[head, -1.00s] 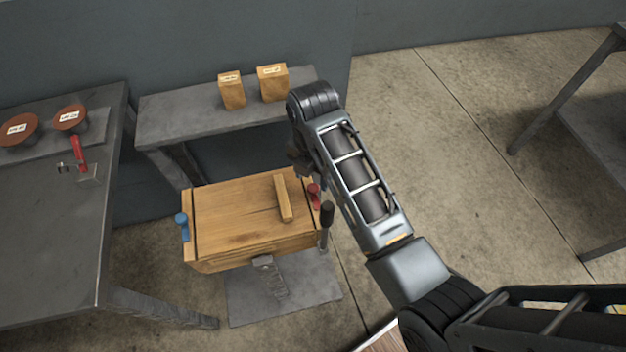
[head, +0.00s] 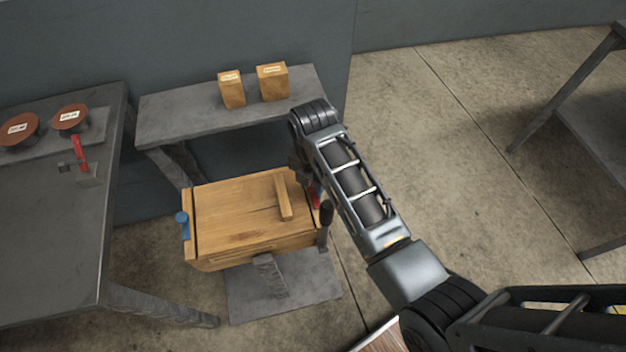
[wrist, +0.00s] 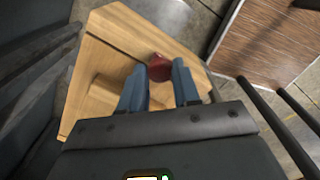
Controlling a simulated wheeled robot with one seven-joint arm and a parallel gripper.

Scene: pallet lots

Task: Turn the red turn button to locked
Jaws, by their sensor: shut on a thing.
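The red turn button (wrist: 159,68) sits on the edge strip of the wooden box lid. My gripper (wrist: 160,75) has its two blue-grey fingers on either side of the button and is shut on it. In the head view the red button (head: 315,199) shows only in part, behind my wrist. The wooden box (head: 240,225) stands on a grey stand, with a wooden bar handle (head: 284,196) on its lid. A blue turn button (head: 182,225) sits at the box's left edge. The exact turn of the red button is hard to make out.
A grey bench (head: 190,112) behind the box holds two labelled cartons (head: 272,82). A grey table (head: 50,220) at left holds two brown round tins and a red-handled tool (head: 79,152). Floor at right is open.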

